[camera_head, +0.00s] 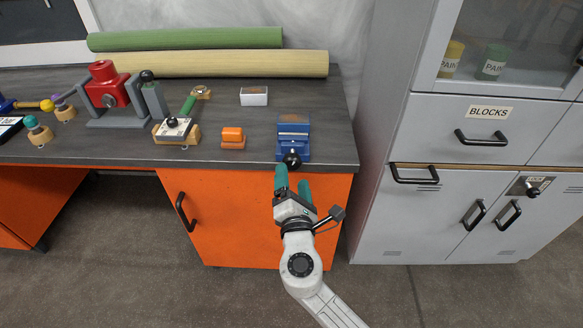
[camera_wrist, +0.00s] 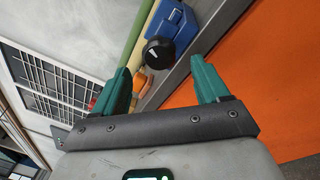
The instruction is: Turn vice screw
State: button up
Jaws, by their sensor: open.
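A blue vice (camera_head: 293,133) stands at the front edge of the dark workbench, near its right end. Its black round screw knob (camera_head: 292,160) faces the front, at the bench edge. My gripper (camera_head: 293,180), with two teal fingers, is just in front of and below the knob in the head view. It is open with nothing between its fingers. In the wrist view the knob (camera_wrist: 158,52) appears beyond the fingertips, between their directions and nearer the left finger. The blue vice (camera_wrist: 172,22) is behind the knob there. The fingers look apart from the knob.
The workbench (camera_head: 330,150) has an orange cabinet (camera_head: 250,220) below. An orange block (camera_head: 232,137), a small white box (camera_head: 254,96), a toggle clamp (camera_head: 176,130) and a red-and-grey device (camera_head: 107,90) stand left of the vice. A grey cabinet (camera_head: 400,110) is at right. Floor in front is clear.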

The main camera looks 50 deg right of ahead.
jog(key=shift+v, duration=2.15)
